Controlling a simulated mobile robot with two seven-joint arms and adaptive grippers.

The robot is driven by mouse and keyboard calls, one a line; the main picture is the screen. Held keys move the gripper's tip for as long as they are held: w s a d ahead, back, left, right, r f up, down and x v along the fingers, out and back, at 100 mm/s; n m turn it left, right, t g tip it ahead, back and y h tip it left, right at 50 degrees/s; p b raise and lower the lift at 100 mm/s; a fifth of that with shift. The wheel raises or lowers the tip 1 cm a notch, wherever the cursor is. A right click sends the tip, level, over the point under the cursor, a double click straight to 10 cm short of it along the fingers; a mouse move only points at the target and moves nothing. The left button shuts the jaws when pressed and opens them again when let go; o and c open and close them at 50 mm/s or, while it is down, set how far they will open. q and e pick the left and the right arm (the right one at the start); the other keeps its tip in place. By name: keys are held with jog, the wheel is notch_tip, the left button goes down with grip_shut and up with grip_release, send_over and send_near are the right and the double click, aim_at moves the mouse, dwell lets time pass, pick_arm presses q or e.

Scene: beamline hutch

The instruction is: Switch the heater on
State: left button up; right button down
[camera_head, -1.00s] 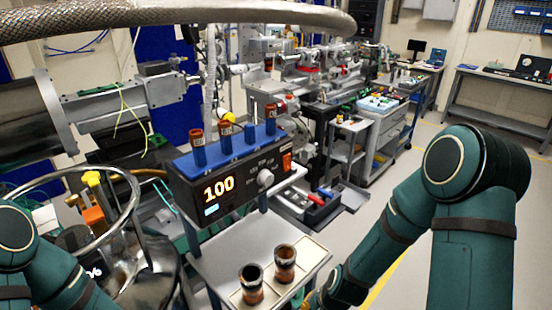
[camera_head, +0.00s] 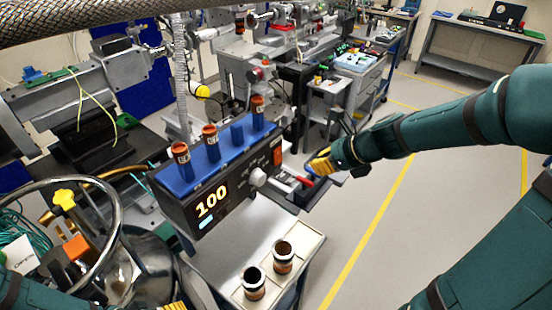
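The heater (camera_head: 228,186) is a dark box with a blue top, standing on a small white-topped cart. Its front has a lit display (camera_head: 211,203) reading 100, a pale round knob (camera_head: 258,177) and an orange switch (camera_head: 277,156) near the right end. The switch's position is too small to tell. My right gripper (camera_head: 320,164) has yellow fingertips. It appears to the right of the switch, apart from it in the picture, with no object seen in it. Only yellow tips of my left gripper (camera_head: 172,306) show at the bottom edge; its opening is hidden.
Brown-capped vials (camera_head: 210,142) stand in the heater's blue top. Two dark open jars (camera_head: 283,257) sit on the cart top (camera_head: 232,240) in front. A metal ring (camera_head: 113,218) and vessel stand at left. A tray with red-handled tools (camera_head: 303,181) lies behind the heater.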

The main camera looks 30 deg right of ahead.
jog(key=shift+s, duration=0.15)
jog(key=b, duration=0.4)
send_near(274, 171)
notch_tip(274, 171, down, 3)
jog(key=s, duration=0.1)
jog(key=w, duration=0.2)
jog(key=w+a, duration=0.1)
jog(key=shift+w+a, duration=0.2)
jog(key=shift+w, duration=0.15)
